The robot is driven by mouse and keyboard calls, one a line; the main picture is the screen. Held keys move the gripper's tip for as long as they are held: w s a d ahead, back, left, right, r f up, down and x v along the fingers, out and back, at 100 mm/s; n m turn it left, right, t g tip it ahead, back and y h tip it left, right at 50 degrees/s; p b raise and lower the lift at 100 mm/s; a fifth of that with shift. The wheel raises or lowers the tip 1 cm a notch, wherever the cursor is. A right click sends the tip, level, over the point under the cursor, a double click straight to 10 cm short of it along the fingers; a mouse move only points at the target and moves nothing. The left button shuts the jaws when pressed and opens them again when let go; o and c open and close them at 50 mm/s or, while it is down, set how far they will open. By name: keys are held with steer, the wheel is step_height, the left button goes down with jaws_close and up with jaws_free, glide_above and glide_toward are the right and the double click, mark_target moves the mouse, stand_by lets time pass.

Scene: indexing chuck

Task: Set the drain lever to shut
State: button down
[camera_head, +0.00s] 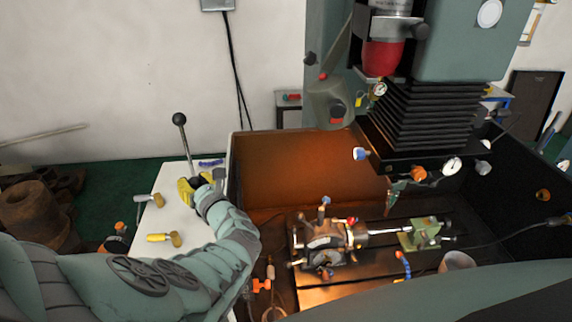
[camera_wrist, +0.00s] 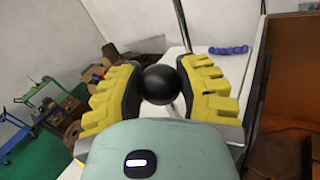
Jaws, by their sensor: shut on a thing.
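No shut or open marking is readable.
The brown machine tray wall (camera_head: 300,172) rises to the right. The indexing chuck (camera_head: 328,238) stands inside the tray.

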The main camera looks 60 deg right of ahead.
step_height(320, 180, down, 4)
steer(key=b, duration=0.3)
steer(key=shift+f, duration=0.1)
steer(key=c, duration=0.5)
jaws_free()
steer(key=shift+c, duration=0.2)
steer(key=shift+s, duration=0.2)
steer(key=v, duration=1.1)
steer(key=shift+s+a, duration=0.1)
steer(key=shift+s, duration=0.3)
